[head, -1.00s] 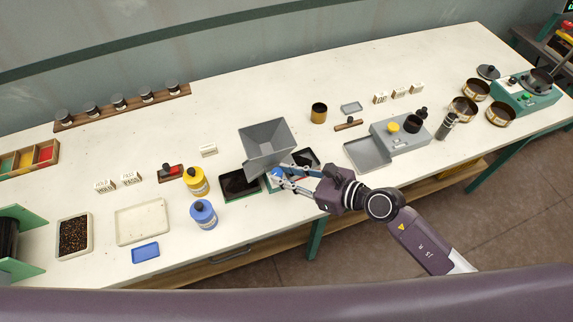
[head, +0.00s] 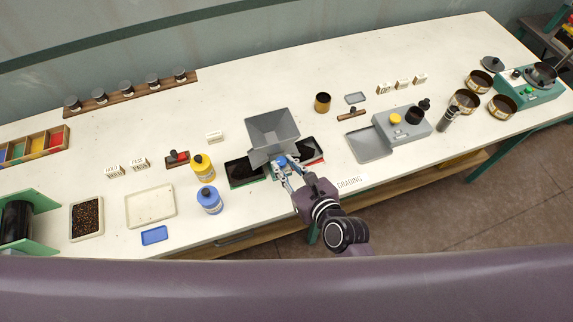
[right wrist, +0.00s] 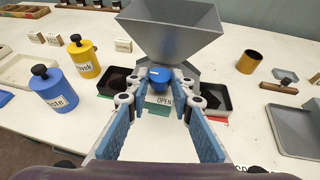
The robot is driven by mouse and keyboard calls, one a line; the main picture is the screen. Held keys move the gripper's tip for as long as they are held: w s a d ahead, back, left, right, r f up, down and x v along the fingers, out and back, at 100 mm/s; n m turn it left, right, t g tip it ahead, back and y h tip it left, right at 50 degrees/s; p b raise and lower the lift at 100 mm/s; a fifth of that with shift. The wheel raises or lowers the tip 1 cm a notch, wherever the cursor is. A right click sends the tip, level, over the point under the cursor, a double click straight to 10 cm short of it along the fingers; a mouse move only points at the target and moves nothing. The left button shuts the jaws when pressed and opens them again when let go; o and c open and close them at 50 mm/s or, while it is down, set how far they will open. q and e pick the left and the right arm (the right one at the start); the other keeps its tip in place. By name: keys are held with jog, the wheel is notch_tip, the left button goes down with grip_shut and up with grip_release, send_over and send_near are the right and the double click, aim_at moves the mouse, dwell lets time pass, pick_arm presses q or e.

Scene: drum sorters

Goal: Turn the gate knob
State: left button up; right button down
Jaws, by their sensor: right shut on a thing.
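The gate knob (right wrist: 160,77) is blue with a pale mark on top. It sits at the front of the grey hopper (head: 272,132), and also shows in the head view (head: 281,160), partly covered by the fingers. My right gripper (head: 284,168) reaches it from the front and is shut on the knob; in the right wrist view its fingertips (right wrist: 161,80) lie on either side of it. An "OPEN" label (right wrist: 164,100) shows just below the knob. My left gripper is not in view.
Dark trays (head: 243,172) (right wrist: 209,98) flank the hopper's base. A yellow bottle (head: 203,167) and a blue bottle (head: 209,200) stand to the left. A grey tray (head: 369,145) and a grey box with a yellow knob (head: 403,124) stand to the right.

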dwell(0.3)
jog(key=c, duration=2)
grip_release()
jog(key=shift+o, duration=0.2)
jog(key=v, duration=1.2)
